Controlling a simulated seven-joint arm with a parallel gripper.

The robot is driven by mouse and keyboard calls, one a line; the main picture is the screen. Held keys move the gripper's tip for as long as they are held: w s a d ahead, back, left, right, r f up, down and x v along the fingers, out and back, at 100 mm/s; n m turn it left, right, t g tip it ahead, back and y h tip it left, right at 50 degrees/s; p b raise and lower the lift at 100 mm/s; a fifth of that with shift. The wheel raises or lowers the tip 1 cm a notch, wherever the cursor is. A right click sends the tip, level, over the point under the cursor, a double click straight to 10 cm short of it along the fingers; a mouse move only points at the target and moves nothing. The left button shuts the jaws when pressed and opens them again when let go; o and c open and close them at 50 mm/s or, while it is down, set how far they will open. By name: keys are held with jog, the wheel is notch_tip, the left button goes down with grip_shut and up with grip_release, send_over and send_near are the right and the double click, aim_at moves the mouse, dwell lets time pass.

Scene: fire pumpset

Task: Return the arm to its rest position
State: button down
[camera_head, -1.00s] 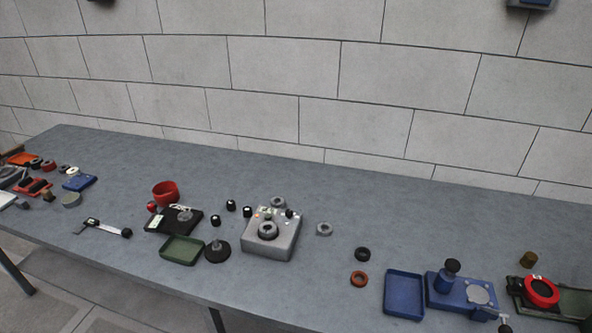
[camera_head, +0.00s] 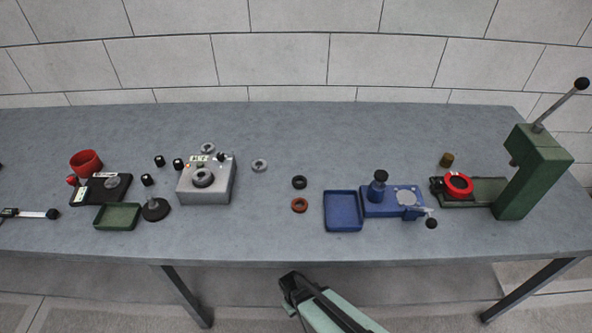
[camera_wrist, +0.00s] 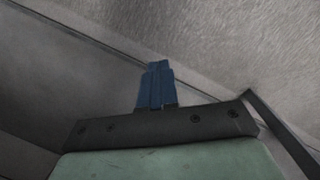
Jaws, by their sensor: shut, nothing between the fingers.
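My gripper (camera_wrist: 156,68) shows in the wrist view as two blue fingers closed together, with nothing between them. Behind the fingers are a dark bracket and a pale green body. The fingers are over a plain grey surface, touching no object that I can see. In the head view a pale green and black part of my arm (camera_head: 325,308) shows at the bottom, in front of the table's front edge and apart from the things on it. The fingers cannot be made out there.
The grey table (camera_head: 270,235) holds a grey device (camera_head: 208,186), a blue tray (camera_head: 343,211), a blue fixture (camera_head: 380,195), a green tray (camera_head: 117,216) and a red cup (camera_head: 86,163). A tall green lever press (camera_head: 532,175) stands at the right end. The table's back strip is clear.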

jog(key=s+d+r+m+g+y, duration=0.1)
jog(key=s+d+r+m+g, duration=0.2)
jog(key=s+d, duration=1)
jog(key=d+m+g, duration=0.2)
jog(key=m, duration=0.2)
jog(key=shift+d+g+y, duration=0.3)
jog(key=shift+d, duration=0.05)
